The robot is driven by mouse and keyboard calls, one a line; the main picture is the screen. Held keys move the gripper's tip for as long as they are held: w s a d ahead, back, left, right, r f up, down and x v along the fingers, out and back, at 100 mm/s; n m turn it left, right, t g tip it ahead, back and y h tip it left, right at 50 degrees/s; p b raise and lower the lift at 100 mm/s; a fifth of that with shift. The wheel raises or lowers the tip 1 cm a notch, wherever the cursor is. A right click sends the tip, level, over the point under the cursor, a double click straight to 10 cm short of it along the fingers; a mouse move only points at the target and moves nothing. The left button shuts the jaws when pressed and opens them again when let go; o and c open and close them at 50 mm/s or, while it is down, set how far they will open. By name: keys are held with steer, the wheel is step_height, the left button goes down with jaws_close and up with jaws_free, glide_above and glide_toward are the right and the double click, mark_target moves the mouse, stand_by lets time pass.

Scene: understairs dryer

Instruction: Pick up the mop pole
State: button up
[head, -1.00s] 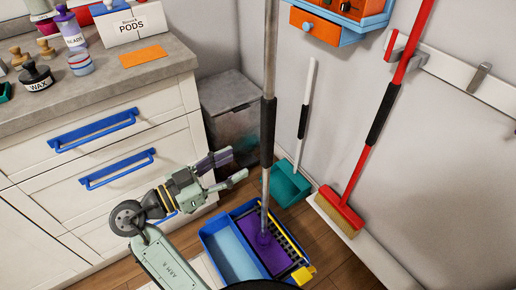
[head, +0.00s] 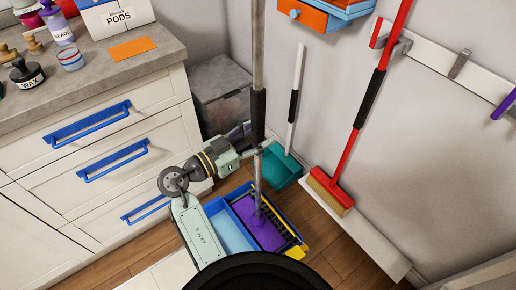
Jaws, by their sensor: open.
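The mop pole (head: 258,62) is a grey pole with a black grip sleeve. It stands nearly upright in the head view. Its lower end meets a purple mop head (head: 262,230) in a blue bucket (head: 229,228). My gripper (head: 256,139) is open and reaches in from the left. Its fingers are at the pole just below the black sleeve. One finger shows in front near the pole, and the other is partly hidden behind it. I cannot tell whether either finger touches the pole.
A white cabinet (head: 95,135) with blue handles stands on the left. A grey bin (head: 222,95) is behind my gripper. A teal dustpan (head: 284,169) with a white handle and a red broom (head: 371,100) lean by the right wall. Wooden floor (head: 330,240) shows at lower right.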

steer(key=shift+c, duration=0.4)
jaws_close()
steer(key=shift+r, duration=0.1)
